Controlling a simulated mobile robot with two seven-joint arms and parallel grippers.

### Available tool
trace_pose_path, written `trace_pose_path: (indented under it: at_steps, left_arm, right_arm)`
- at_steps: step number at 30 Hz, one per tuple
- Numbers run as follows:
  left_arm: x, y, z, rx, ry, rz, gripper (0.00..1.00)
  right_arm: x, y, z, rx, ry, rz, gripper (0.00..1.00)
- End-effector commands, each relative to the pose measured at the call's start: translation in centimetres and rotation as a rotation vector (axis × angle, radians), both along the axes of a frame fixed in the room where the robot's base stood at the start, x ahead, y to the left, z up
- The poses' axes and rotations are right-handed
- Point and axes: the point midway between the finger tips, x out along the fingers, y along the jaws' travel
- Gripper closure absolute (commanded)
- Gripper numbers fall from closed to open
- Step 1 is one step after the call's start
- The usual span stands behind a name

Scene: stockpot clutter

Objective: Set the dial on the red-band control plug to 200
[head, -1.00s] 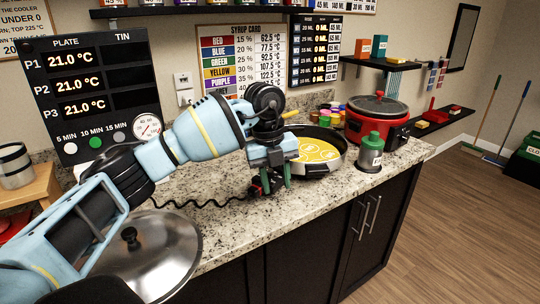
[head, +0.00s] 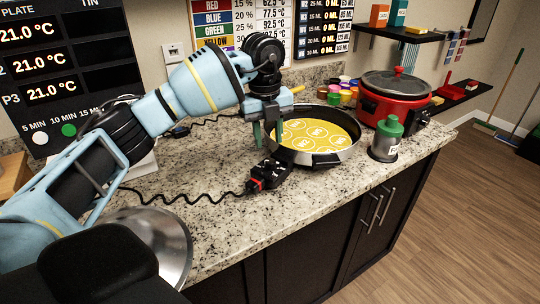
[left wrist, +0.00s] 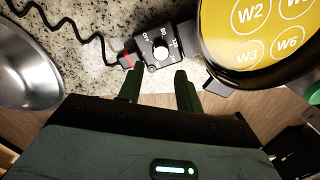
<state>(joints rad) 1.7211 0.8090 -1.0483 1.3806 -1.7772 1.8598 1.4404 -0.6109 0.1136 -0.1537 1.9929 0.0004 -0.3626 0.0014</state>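The black control plug (head: 270,174) lies on the granite counter in front of the pan, with a red band (head: 255,184) at its cord end. In the left wrist view the plug (left wrist: 150,40) shows a round white dial (left wrist: 160,53) with small markings around it. I cannot read its setting. My left gripper (head: 269,133) is above and behind the plug in the head view, fingers apart and empty. In the left wrist view its two green fingertips (left wrist: 156,80) stop short of the dial, apart from the plug. My right gripper is not in view.
The pan (head: 316,140) with yellow filling stands just beside the plug. A green-topped canister (head: 386,140) and a red cooker (head: 395,97) stand to the right. Counter in front is bare.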

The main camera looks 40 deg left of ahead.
Motion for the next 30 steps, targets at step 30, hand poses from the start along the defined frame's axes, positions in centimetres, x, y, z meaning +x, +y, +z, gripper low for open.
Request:
trace_pose_path:
  at_steps: [30]
  left_arm:
    - [0.3, -0.2, -6.7, -0.001, -0.001, 0.000, 0.87]
  right_arm:
    - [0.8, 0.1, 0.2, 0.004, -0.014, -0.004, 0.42]
